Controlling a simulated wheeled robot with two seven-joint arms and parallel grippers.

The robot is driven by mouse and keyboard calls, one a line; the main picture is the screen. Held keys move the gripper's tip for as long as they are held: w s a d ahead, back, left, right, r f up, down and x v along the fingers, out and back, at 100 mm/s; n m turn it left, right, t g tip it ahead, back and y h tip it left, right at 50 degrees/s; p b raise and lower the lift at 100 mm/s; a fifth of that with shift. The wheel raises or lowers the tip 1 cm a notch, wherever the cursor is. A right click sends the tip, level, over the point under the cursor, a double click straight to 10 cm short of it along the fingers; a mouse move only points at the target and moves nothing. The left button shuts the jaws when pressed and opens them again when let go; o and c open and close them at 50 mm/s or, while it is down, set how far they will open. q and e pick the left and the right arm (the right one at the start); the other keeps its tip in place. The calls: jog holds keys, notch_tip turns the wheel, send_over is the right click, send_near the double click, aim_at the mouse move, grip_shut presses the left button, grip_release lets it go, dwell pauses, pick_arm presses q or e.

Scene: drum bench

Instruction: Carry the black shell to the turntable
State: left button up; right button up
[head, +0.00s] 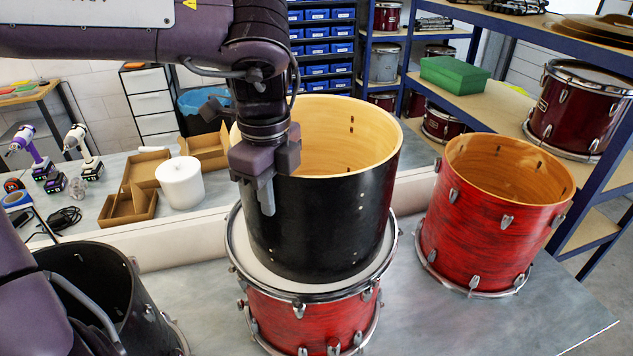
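The large black shell (325,225), pale wood inside, is upright over the white head of a red drum (300,318) in the middle of the bench. I cannot tell whether it rests on that head or hangs just above it. My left gripper (266,200) points down at the shell's near-left rim. A grey finger shows in front of the outer wall; whether another finger is inside the wall is hidden, so its grip is unclear. My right gripper is not in view. I cannot make out a turntable.
A red shell drum (492,215) stands at right and another dark drum (95,290) at lower left. Behind are a white cylinder (180,183), cardboard trays (128,207) and power drills (80,145). A blue-framed shelf (590,215) is at right. Bare bench shows at front right.

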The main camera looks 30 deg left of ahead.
pick_arm(q)
jog(key=shift+w, duration=0.1)
grip_shut()
dwell(0.8)
jog(key=shift+w+a+r, duration=0.1)
jog(key=shift+w, duration=0.05)
